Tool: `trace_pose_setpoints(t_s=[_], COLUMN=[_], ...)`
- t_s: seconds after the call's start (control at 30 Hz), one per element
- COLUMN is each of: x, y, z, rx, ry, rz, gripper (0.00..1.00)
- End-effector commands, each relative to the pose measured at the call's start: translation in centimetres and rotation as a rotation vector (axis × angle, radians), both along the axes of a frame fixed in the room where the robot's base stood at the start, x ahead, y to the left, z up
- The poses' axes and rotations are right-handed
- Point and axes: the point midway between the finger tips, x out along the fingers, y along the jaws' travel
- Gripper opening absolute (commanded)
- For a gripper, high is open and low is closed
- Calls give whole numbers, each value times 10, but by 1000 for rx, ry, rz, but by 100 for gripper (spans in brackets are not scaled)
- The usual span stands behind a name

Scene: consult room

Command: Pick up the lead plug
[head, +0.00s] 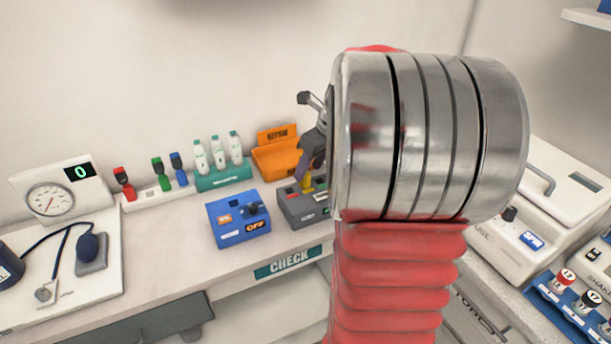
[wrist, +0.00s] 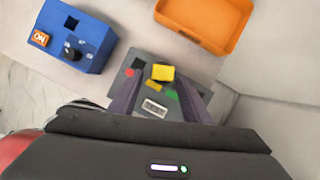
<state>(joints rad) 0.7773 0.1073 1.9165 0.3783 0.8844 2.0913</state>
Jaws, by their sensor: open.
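A yellow block (wrist: 162,73), which looks like the lead plug, sits on top of a grey box (wrist: 152,107) in the wrist view. In the head view, the yellow piece (head: 307,183) and the grey box (head: 295,208) are partly hidden by my arm. My gripper (wrist: 162,88) is open and empty, its two dark fingers apart on either side of the box's middle, close to the yellow block. In the head view my gripper (head: 310,160) shows just above the box, mostly behind my arm. I cannot tell its exact height above the block.
A blue switch box (head: 238,218) stands left of the grey box, and an orange bin (head: 278,163) behind it. A teal rack (head: 223,178) of white bottles and a white rack (head: 155,192) of coloured items stand further left. A white machine (head: 520,232) stands at right.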

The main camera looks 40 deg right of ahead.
Motion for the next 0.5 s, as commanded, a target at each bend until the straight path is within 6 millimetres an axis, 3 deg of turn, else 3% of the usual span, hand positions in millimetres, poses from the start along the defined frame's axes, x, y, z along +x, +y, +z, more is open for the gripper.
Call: trace_pose_setpoints(t_s=[0.3,0.5], x=[15,18], y=[2,1], z=[-37,-43], rx=[2,0], ry=[2,0], rz=[-1,-1], gripper=[44,44])
